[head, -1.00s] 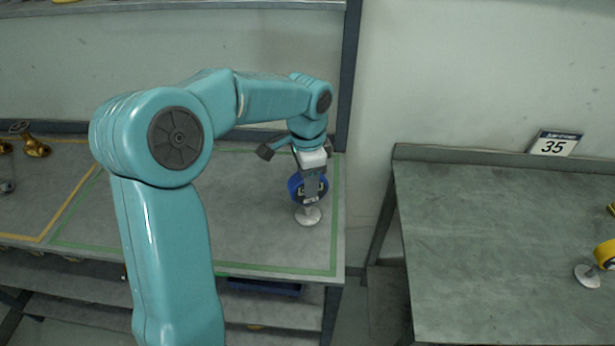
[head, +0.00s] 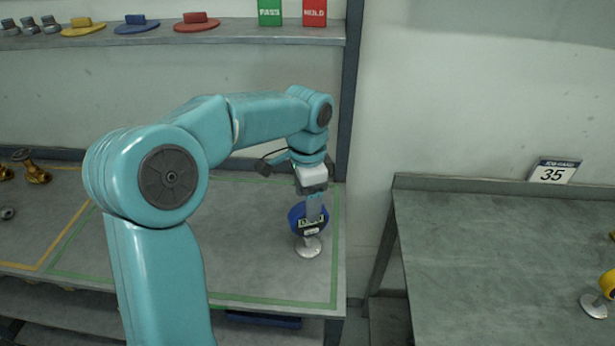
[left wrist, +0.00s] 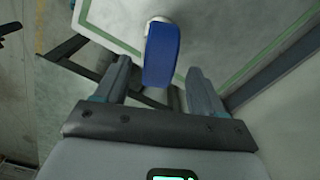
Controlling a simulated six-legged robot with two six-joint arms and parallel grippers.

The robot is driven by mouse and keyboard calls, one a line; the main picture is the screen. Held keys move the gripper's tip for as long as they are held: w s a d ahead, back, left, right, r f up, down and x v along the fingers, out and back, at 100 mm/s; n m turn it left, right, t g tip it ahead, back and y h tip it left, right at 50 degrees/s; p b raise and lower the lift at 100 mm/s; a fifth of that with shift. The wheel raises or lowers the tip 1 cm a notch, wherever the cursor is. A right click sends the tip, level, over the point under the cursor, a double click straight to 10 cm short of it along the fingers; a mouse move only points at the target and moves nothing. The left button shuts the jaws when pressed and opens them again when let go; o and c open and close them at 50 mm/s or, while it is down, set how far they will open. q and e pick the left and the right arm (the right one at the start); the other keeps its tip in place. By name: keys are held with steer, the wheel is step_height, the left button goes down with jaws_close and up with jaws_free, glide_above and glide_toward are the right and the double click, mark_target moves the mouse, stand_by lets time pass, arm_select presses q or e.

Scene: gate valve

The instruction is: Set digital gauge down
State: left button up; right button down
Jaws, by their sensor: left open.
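The digital gauge (head: 297,219) has a blue round body with a display and stands upright on a pale round foot (head: 309,249) inside the green outline on the left table. My left gripper (head: 314,207) comes down over the gauge from above. In the left wrist view the blue gauge body (left wrist: 161,52) shows edge-on between and beyond the two spread fingers of the left gripper (left wrist: 160,82), with gaps on both sides. The gripper is open. It partly hides the gauge's upper part in the head view. My right gripper is not in view.
A grey table (head: 500,260) stands at the right with a yellow gauge-like part (head: 607,287) and a sign reading 35 (head: 553,171). Brass fittings (head: 35,172) lie at the left. A shelf above holds coloured parts and PASS (head: 270,12) and HOLD (head: 314,12) blocks.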

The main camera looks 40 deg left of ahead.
arm_select(q)
step_height(320, 180, up, 8)
steer(key=shift+r, duration=0.2)
stand_by(0.3)
